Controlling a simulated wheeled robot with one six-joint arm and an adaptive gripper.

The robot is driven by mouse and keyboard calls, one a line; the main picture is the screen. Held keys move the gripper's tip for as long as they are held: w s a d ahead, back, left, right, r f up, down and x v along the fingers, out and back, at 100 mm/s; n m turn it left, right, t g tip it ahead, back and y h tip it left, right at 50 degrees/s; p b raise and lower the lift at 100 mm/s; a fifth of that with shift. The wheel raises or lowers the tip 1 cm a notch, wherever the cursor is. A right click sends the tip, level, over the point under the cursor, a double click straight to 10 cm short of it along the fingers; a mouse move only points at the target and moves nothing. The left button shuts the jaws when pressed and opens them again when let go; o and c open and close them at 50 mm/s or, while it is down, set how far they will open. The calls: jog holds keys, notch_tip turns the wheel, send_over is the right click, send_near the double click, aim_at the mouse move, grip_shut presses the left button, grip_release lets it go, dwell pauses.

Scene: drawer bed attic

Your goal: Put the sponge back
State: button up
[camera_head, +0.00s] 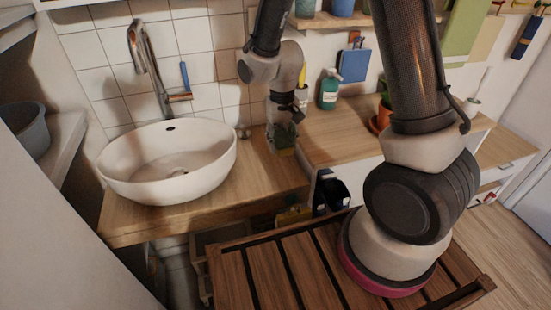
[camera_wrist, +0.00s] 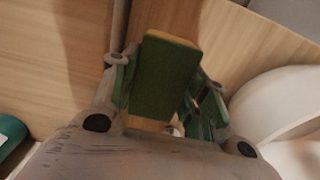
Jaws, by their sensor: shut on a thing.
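The sponge (camera_wrist: 166,80) is a block with a dark green face and a yellowish edge. In the wrist view it sits between the two fingers of my gripper (camera_wrist: 165,95), which is shut on it. In the head view my gripper (camera_head: 283,135) points down over the wooden counter, just right of the white basin (camera_head: 170,165). The sponge (camera_head: 284,152) shows there only as a small yellowish-green patch at the fingertips. I cannot tell whether it touches the counter.
A tap (camera_head: 146,65) stands behind the basin. A slatted wooden surface (camera_head: 270,265) lies in front. A grey tub (camera_head: 25,128) is on the left shelf.

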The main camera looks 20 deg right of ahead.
aim_at(281, 165)
notch_tip(281, 165, down, 7)
jog(key=shift+f, duration=0.1)
dwell(0.4)
jog(key=o, duration=0.8)
jog(key=shift+f, duration=0.1)
